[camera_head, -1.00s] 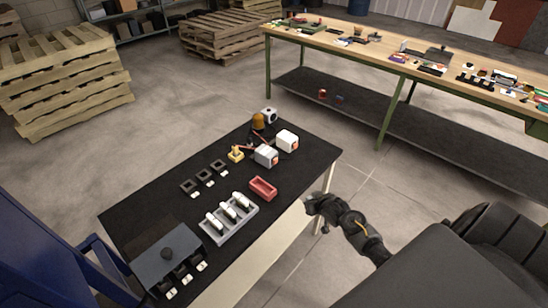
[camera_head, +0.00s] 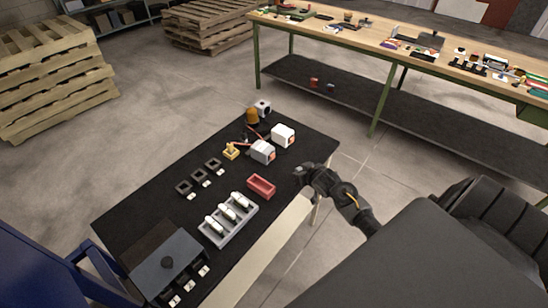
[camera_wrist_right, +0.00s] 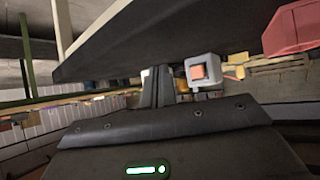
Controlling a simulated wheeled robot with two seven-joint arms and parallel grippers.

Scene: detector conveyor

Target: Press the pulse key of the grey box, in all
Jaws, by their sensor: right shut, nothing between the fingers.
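The grey box (camera_head: 261,152) stands on the black-topped table beside a whiter box (camera_head: 283,135). Each has an orange-red key on its right-hand face. In the right wrist view a grey box (camera_wrist_right: 203,88) shows its square orange-red key (camera_wrist_right: 199,72) just right of the fingertips. My right gripper (camera_head: 300,171) is shut and empty, off the table's right edge near the red tray, apart from the grey box. Its dark fingers show in the right wrist view (camera_wrist_right: 158,85). My left gripper is not in view.
A red tray (camera_head: 249,189) and a grey rack (camera_head: 215,241) with white cylinders lie in front. An amber lamp (camera_head: 252,116), a yellow part (camera_head: 231,151) and several black square holders stand nearby.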

